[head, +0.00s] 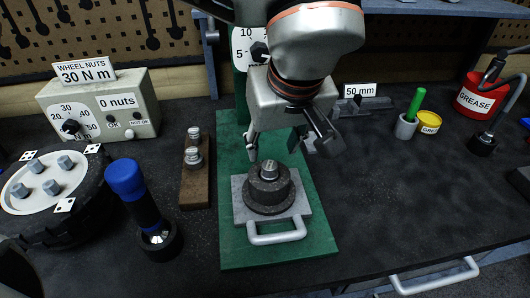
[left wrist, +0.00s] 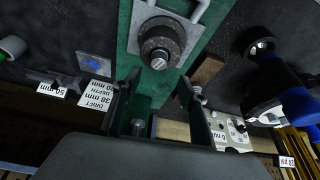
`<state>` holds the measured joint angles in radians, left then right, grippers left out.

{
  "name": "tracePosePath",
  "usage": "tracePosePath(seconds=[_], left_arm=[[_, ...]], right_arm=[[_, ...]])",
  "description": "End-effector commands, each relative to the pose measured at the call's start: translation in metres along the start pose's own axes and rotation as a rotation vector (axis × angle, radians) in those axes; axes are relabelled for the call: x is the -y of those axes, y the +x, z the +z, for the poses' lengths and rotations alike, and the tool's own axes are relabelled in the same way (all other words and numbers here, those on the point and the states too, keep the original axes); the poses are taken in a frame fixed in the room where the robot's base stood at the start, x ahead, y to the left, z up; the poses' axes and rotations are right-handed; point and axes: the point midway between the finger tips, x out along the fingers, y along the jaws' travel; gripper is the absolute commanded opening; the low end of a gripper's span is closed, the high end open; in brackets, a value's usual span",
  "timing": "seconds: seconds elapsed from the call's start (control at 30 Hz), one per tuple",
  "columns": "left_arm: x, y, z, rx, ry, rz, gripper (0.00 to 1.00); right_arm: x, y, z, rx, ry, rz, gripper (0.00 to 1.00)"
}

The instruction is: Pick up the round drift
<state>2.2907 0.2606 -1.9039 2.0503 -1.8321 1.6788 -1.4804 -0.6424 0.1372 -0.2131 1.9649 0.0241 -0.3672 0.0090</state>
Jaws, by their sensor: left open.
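My left gripper (head: 288,146) is open above the green press base (head: 240,250), behind and above a dark round hub (head: 258,198) on a grey plate with a handle. In the left wrist view its two fingers (left wrist: 157,94) are apart. A short metal cylinder (left wrist: 138,127) shows between them farther back; I cannot tell whether it is the round drift or part of the press. Two metal round pieces stand on a brown wooden block (head: 195,190) left of the base. Another metal round piece (head: 269,170) sits in the hub's top. A sign reading "DRIFT 38 mm" (left wrist: 97,93) stands nearby.
A blue-handled tool (head: 130,190) stands upright at left, beside a wheel hub with studs (head: 45,185). The wheel-nut box (head: 100,105) is behind. A green-handled item (head: 413,108) and red grease tin (head: 475,95) stand at right. The bench at front right is clear.

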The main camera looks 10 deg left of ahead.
Motion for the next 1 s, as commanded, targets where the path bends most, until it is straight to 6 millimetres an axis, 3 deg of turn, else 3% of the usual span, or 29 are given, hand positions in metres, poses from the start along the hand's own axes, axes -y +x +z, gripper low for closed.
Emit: tracePosePath(seconds=[0.37, 0.7, 1.0], left_arm=[[0.000, 0.029, 0.002, 0.001, 0.002, -0.001, 0.42], [-0.003, 0.073, 0.006, 0.003, 0.001, -0.001, 0.42], [-0.003, 0.079, 0.005, 0.001, 0.000, 0.000, 0.42]], right_arm=[[0.002, -0.003, 0.011, 0.019, -0.002, -0.004, 0.40], [0.000, -0.004, 0.007, 0.015, -0.004, -0.003, 0.40], [-0.001, -0.003, 0.000, 0.004, -0.003, 0.000, 0.40]])
